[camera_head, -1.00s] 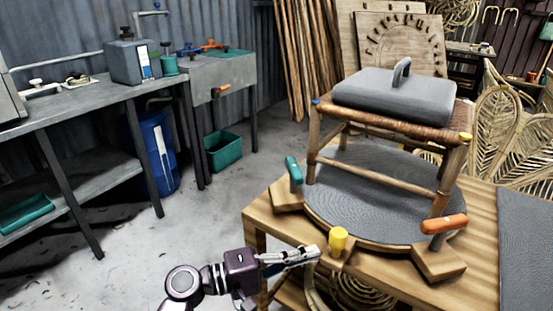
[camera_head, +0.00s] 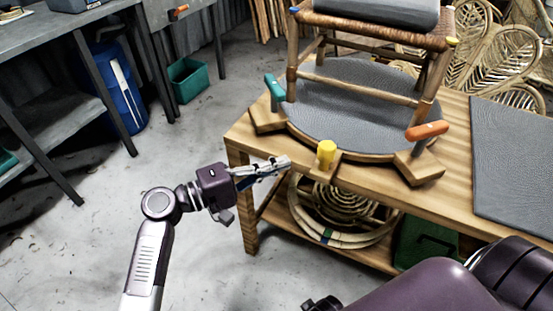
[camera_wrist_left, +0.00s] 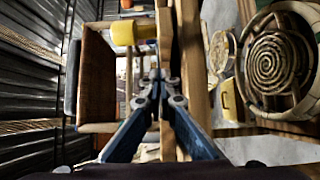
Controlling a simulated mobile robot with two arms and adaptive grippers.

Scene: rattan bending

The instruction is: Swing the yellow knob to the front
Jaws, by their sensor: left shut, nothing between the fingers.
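The yellow knob (camera_head: 326,154) stands upright on a small wooden block at the near edge of the round turntable (camera_head: 350,112). My left gripper (camera_head: 288,161) is shut and empty, its tips just left of the knob and apart from it. In the left wrist view the yellow knob (camera_wrist_left: 133,31) lies sideways, up and left of the shut fingertips (camera_wrist_left: 158,76). A wooden stool (camera_head: 362,86) with a grey weight (camera_head: 385,12) on its seat stands on the turntable. My right gripper's fingers are not visible.
A teal handle (camera_head: 275,92) and an orange handle (camera_head: 427,130) sit on other blocks around the turntable. Rattan coils (camera_head: 340,215) lie on the shelf below the wooden table. A grey mat (camera_head: 515,160) covers the table's right. My own purple arm part fills the bottom right.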

